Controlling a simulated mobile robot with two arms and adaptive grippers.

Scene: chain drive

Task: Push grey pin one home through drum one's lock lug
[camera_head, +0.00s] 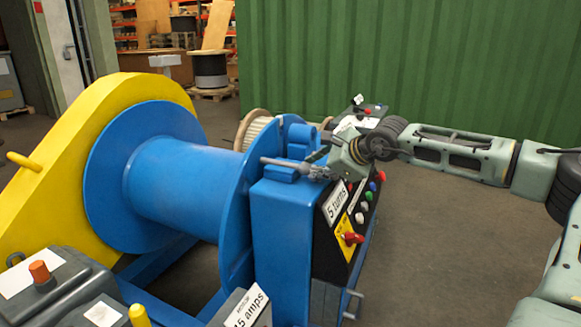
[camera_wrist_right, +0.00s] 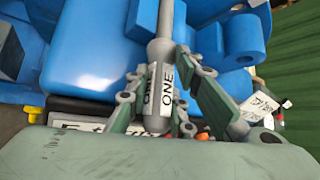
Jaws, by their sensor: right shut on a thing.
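Grey pin one (camera_head: 282,162) is a slim rod with a thicker handle. My right gripper (camera_head: 322,170) is shut on the handle, and the rod points left towards drum one (camera_head: 185,190), a blue drum with round flanges. In the right wrist view the pin (camera_wrist_right: 163,55) bears a white "ONE" label between the fingers (camera_wrist_right: 165,100). Its tip is cut off at the top there. Blue lug-like blocks (camera_head: 300,136) stand by the near flange; I cannot tell whether the tip is in a lug hole. My left gripper is not in view.
A blue cabinet (camera_head: 278,240) stands below the pin, with a control panel (camera_head: 350,215) of coloured buttons and a "5 turns" label. A yellow guard (camera_head: 60,180) is at the left. A grey case (camera_head: 60,295) with an orange knob is at the lower left. The floor at right is clear.

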